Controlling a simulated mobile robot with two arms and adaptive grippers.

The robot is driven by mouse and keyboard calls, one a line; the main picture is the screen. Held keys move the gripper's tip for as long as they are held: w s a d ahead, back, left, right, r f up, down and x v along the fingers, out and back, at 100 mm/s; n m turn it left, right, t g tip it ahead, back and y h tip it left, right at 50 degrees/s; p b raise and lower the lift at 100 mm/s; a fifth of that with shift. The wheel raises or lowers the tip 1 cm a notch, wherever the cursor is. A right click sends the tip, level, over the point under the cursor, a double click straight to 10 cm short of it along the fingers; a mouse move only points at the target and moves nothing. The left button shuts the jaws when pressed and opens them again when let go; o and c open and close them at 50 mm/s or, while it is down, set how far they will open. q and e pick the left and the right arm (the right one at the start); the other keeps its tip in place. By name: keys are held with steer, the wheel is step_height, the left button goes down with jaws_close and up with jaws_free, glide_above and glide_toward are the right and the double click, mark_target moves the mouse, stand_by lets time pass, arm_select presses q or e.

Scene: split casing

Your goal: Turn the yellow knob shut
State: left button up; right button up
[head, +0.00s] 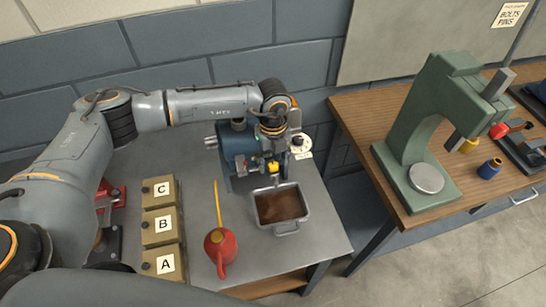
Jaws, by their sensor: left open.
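The yellow knob (273,167) sits low on the front of a blue-green casing (238,143), above a metal drain pan (285,226). A short spout under the knob points down at the pan, which holds brown liquid. My left gripper (273,131) reaches down over the casing from above, just above the knob. It is open, and its fingers are small and partly hidden against the casing. I cannot tell whether they touch anything. My right gripper is out of view.
A red oil can (221,248) with a long yellow spout stands left of the pan. Boxes marked A (165,265), B (162,225) and C (159,191) line the left. A green press (430,125) stands on the wooden bench at right. A white dial tag (301,143) is beside the casing.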

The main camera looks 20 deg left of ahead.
arm_select(q)
steer(key=shift+c, duration=0.4)
jaws_close()
steer(key=shift+f+m+b, duration=0.15)
steer(key=shift+m+b, duration=0.25)
steer(key=shift+b, duration=0.3)
steer(key=m+b, duration=0.8)
steer(key=b, duration=0.1)
steer(key=shift+d+f+b, duration=0.1)
steer(key=shift+b, duration=0.3)
steer(key=shift+r+m+b, duration=0.25)
steer(key=shift+m+b, duration=0.85)
steer(key=shift+m, duration=0.1)
steer(key=shift+o, duration=0.4)
jaws_free()
steer(key=shift+d, duration=0.1)
